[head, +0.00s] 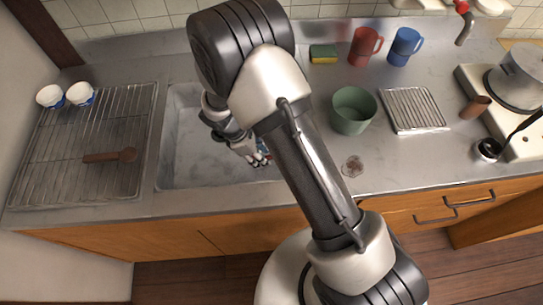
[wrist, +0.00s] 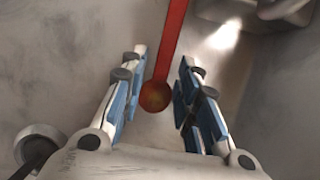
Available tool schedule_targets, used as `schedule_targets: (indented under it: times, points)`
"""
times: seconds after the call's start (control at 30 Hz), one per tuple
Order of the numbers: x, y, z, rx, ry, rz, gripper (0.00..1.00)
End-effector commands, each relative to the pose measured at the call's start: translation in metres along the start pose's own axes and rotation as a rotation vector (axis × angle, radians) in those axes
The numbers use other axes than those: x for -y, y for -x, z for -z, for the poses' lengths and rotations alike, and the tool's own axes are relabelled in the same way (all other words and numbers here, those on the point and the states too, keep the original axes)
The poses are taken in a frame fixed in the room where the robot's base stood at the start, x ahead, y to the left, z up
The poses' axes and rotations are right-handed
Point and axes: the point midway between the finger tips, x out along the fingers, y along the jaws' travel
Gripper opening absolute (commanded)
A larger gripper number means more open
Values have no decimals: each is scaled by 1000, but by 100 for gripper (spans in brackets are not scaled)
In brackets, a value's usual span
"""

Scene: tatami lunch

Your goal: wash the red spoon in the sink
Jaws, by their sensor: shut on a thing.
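The red spoon (wrist: 172,45) shows in the wrist view between the blue pads of my gripper (wrist: 155,95). Its rounded end is near the fingertips and its long straight part runs up out of the picture. My gripper is shut on it. In the head view my gripper (head: 258,157) is over the right part of the metal sink (head: 195,165). My arm covers the sink's right side, and the spoon is mostly hidden there.
A wire rack (head: 60,180) left of the sink holds a brown wooden spoon (head: 110,155) and two small cups (head: 80,94). To the right are a green bowl (head: 352,110), a sponge (head: 323,54), red (head: 362,48) and blue (head: 402,48) mugs, and a small rack (head: 412,109).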

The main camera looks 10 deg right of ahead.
Motion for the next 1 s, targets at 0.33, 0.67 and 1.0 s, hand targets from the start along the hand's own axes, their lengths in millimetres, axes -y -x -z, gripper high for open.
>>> schedule_targets:
  times: [0.33,0.67,1.0]
  points:
    - [0,4,9,0,0,0,13]
    - [0,9,7,0,0,0,13]
    - [0,35,-3,-1,0,-1,13]
